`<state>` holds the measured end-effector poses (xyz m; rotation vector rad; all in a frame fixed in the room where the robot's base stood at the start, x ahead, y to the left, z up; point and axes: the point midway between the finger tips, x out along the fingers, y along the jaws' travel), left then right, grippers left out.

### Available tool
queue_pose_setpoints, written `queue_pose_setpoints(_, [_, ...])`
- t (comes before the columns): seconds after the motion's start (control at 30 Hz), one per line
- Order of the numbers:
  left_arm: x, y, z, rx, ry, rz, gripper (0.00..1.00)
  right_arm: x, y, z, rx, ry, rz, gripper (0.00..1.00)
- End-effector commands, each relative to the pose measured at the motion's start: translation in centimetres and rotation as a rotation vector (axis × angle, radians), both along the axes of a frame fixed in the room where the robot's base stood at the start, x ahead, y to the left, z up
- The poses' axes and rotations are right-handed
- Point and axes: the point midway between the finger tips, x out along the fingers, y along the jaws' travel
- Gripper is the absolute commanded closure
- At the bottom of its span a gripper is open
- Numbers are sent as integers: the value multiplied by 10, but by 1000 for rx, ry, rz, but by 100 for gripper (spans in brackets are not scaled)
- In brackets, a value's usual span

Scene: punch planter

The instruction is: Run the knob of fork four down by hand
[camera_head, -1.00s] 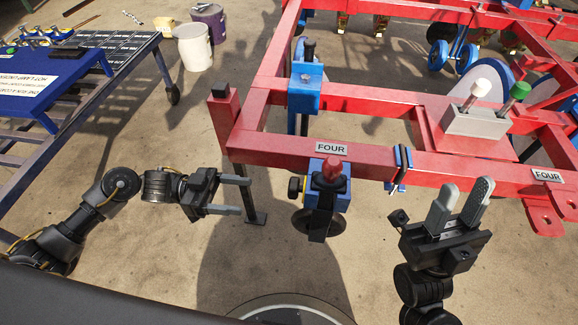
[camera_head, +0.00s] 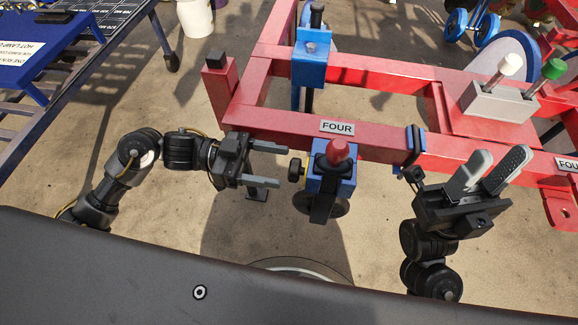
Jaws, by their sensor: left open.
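The fork under the plate marked FOUR (camera_head: 337,127) is a blue block (camera_head: 343,185) on the red beam. It has a red knob (camera_head: 338,150) on top, a small black knob (camera_head: 296,171) on its left side and a dark wheel below. My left gripper (camera_head: 283,165) is open and empty, its two grey fingers pointing right. Its fingertips are just left of the black knob, one higher and one lower in the picture; I cannot tell whether they touch it. My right gripper (camera_head: 500,160) is open and empty, fingers pointing up, right of the fork.
The red frame (camera_head: 380,75) fills the back and right. A grey box (camera_head: 497,100) with a white and a green knob sits on it. A second blue unit (camera_head: 311,60) stands behind the fork. The floor between bench and frame is clear.

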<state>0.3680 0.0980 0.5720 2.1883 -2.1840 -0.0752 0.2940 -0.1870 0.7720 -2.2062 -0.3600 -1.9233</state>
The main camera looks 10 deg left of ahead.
Motion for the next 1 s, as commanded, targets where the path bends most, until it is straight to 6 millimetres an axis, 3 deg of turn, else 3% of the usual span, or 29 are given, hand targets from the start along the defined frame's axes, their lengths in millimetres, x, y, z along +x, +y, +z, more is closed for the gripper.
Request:
queue_pose_setpoints(0.2, [0,-28,-1,0,-2,-2,36,2,1,0,-1,-17,-1,64])
queue_pose_setpoints(0.6, [0,-35,0,1,0,-1,36,3,1,3,0,-21,-1,64])
queue_pose_setpoints(0.93, [0,-34,0,1,0,-1,79,2,1,3,1,-25,-1,64])
queue_pose_setpoints(1.0, [0,-38,0,0,-1,-1,81,2,1,3,0,-25,-1,64])
